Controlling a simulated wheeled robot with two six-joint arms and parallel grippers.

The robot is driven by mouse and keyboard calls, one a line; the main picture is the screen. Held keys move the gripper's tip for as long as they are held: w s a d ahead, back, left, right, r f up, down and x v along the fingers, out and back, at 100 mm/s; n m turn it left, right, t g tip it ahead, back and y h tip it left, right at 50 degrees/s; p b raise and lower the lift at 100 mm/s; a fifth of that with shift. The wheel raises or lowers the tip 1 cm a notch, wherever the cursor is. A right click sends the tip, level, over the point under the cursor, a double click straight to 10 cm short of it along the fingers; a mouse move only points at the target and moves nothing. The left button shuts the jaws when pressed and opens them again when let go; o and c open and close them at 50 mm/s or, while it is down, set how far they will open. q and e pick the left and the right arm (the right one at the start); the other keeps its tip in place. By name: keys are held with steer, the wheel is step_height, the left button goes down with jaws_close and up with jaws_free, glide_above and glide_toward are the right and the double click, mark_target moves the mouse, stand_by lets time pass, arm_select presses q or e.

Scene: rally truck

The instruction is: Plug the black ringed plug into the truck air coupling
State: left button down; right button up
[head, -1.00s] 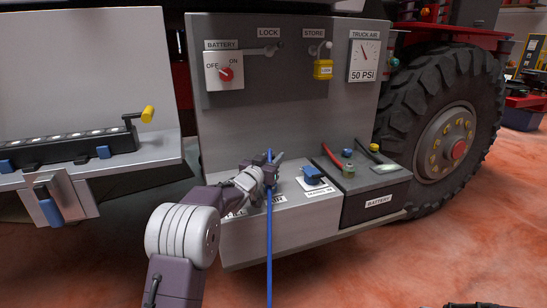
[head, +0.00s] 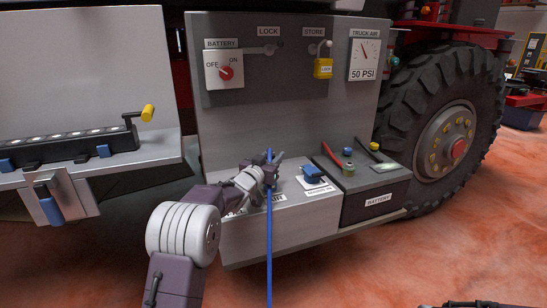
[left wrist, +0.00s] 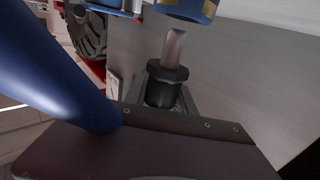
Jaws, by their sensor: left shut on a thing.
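The black ringed plug (left wrist: 167,85) stands between the jaws of my left gripper in the left wrist view, with its pale metal tip pointing up. My left gripper (head: 273,165) is shut on it, above the grey ledge of the truck. A blue and gold fitting (left wrist: 190,9), which looks like a coupling, is cut off at the top of the wrist view. A gap shows between it and the plug's tip. I cannot tell whether it is the truck air coupling. In the head view the gripper and a blue hose (head: 269,240) hide the plug.
A blue fitting (head: 312,174) stands on the ledge right of my gripper. The battery box (head: 375,200) with red and black leads is further right, before the big tire (head: 440,125). The grey panel (head: 290,125) rises behind, with a yellow padlock (head: 323,68) and gauge (head: 364,60).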

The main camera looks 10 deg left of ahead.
arm_select(q)
steer(key=shift+f+b, duration=0.9)
steer(key=shift+f, duration=0.45)
steer(key=shift+r+p, duration=1.1)
steer(key=shift+p, duration=0.35)
stand_by(0.6)
steer(key=shift+f+b, duration=0.7)
steer(key=shift+f, duration=0.3)
steer(key=c, duration=1)
jaws_free()
steer(key=shift+o, duration=0.2)
